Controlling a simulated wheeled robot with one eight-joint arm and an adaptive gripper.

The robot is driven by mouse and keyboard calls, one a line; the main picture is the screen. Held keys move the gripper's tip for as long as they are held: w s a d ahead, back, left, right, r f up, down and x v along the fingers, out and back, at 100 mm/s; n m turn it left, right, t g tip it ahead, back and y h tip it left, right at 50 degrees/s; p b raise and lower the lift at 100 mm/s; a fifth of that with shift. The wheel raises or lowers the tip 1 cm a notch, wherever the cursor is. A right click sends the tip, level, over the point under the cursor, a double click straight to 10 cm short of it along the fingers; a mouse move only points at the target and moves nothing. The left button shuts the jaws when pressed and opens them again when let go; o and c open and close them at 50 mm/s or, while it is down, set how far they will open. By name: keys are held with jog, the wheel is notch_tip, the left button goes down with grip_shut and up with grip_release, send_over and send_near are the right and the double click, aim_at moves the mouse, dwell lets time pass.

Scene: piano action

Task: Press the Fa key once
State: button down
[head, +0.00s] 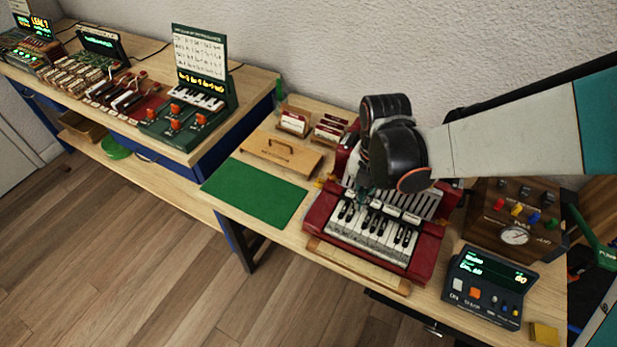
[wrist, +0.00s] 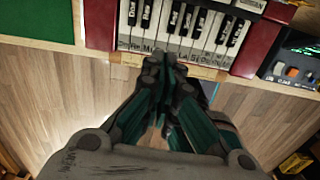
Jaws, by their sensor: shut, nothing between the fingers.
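The red-cased keyboard (head: 430,247) stands on the bench below my gripper (head: 363,195). Its white and black keys (head: 372,234) face the front edge. In the wrist view my gripper (wrist: 165,57) is shut and empty, with its fingertips over the front ends of the middle white keys. The labels Mi, La, Si and Do show beside the fingers. The Fa key (wrist: 163,38) seems to lie just right of Mi; its front end and label are hidden by the fingertips. I cannot tell whether the fingertips touch a key.
A wooden rail (head: 357,266) lies along the keyboard's front. A green mat (head: 255,193) is to its left, and a dark display unit (head: 487,286) to its right. A wooden box with a gauge (head: 513,236) stands behind that unit. A second bench (head: 205,135) holds other devices.

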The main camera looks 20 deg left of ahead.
aim_at(352, 241)
jog(key=s, duration=0.1)
jog(key=s+r, duration=0.1)
jog(key=s, duration=0.1)
jog(key=shift+s, duration=0.15)
notch_tip(352, 241, down, 14)
jog(key=b, duration=0.5)
jog(key=shift+f+b, duration=0.6)
jog(key=shift+r, duration=0.3)
jog(key=shift+r+p, duration=0.65)
jog(key=shift+r, duration=0.05)
